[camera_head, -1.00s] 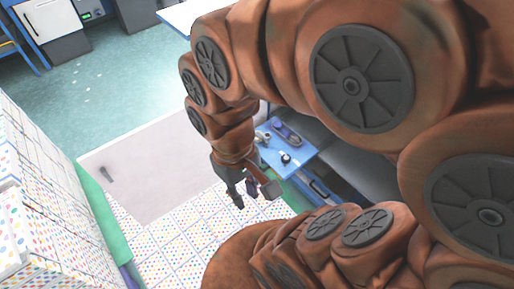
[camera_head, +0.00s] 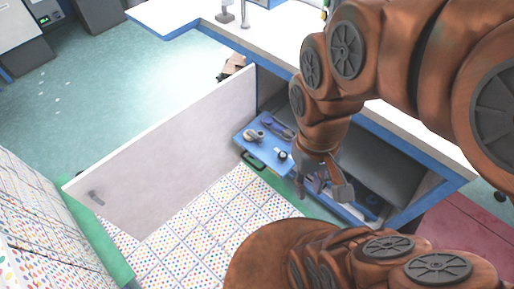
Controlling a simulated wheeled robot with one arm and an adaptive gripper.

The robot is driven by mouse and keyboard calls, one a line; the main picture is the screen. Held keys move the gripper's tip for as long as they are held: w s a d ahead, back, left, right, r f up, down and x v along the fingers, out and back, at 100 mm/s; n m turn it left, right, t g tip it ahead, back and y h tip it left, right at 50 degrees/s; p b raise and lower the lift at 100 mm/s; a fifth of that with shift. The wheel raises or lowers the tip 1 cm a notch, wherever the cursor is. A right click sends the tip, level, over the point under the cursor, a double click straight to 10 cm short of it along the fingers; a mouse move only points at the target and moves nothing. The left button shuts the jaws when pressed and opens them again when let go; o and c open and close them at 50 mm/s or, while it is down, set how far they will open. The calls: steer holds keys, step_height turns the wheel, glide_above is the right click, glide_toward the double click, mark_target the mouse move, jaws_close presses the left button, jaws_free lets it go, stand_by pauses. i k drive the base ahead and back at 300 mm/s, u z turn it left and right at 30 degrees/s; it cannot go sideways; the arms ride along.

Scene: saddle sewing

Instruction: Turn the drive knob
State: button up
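A blue panel (camera_head: 262,146) sits low in the open cabinet under the table. A small round black knob with a white top (camera_head: 282,155) is on its right part, and I cannot tell for certain that it is the drive knob. A grey-beige rounded part (camera_head: 254,135) and a dark purple-blue elongated part (camera_head: 280,128) are also on the panel. My gripper (camera_head: 320,190) points down, to the right of and apart from the black knob. Its fingers are spread, with nothing seen held between them. My arm hides part of the cabinet inside.
The white cabinet door (camera_head: 165,150) stands open to the left of the panel. The white table top (camera_head: 280,48) with its blue edge runs above the cabinet. A blue drawer-like tray (camera_head: 372,205) lies behind my gripper. Dotted floor tiles (camera_head: 205,225) in front are clear.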

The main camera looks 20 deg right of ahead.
mark_target(283, 156)
steer(key=z, duration=0.9)
steer(key=k, duration=1)
steer(key=u, duration=1.4)
steer(key=i, duration=0.5)
steer(key=z, duration=0.05)
